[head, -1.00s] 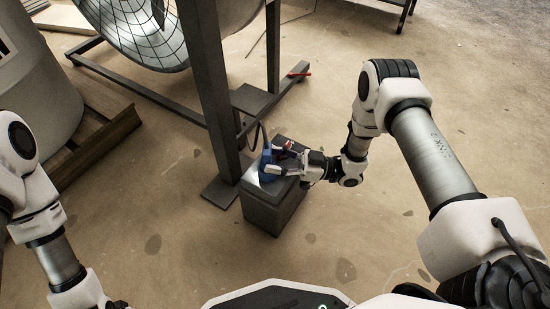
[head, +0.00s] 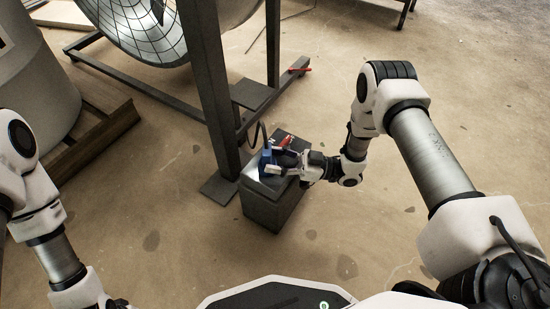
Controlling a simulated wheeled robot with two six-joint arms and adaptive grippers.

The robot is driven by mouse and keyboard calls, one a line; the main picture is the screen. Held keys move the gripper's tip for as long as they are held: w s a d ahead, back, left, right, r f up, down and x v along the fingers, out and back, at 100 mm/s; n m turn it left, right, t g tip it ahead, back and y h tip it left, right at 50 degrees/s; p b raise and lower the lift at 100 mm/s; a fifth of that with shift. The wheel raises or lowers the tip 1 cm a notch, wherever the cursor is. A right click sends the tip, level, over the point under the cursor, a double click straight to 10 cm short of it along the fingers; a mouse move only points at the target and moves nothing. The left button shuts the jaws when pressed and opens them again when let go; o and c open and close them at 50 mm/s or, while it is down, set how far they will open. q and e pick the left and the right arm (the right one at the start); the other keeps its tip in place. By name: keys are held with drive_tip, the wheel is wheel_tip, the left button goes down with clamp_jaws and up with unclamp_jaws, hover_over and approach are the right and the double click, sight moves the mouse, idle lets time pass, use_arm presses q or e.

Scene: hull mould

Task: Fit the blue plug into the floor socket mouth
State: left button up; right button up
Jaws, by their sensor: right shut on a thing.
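The blue plug (head: 265,161) is at the top of a grey box-shaped floor socket (head: 268,208), with a dark cable rising from it. My right gripper (head: 273,162) is shut on the plug, reaching in from the right just over the box top. A small red part (head: 286,140) shows on the box top beside the gripper. The socket mouth is hidden by the plug and the gripper, so I cannot tell how the plug sits in it.
A dark steel frame post (head: 212,80) stands close behind and left of the box, under a gridded curved mould (head: 140,28). A red item (head: 299,70) lies on the frame's foot. A large pale drum (head: 35,85) stands at left. Floor to the right is clear.

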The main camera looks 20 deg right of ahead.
drive_tip(key=o, duration=1.3)
drive_tip(key=shift+d+f, duration=0.1)
drive_tip(key=v, duration=1.1)
drive_tip(key=shift+s+d, duration=0.25)
drive_tip(key=shift+d, duration=0.05)
drive_tip(key=shift+f, duration=0.15)
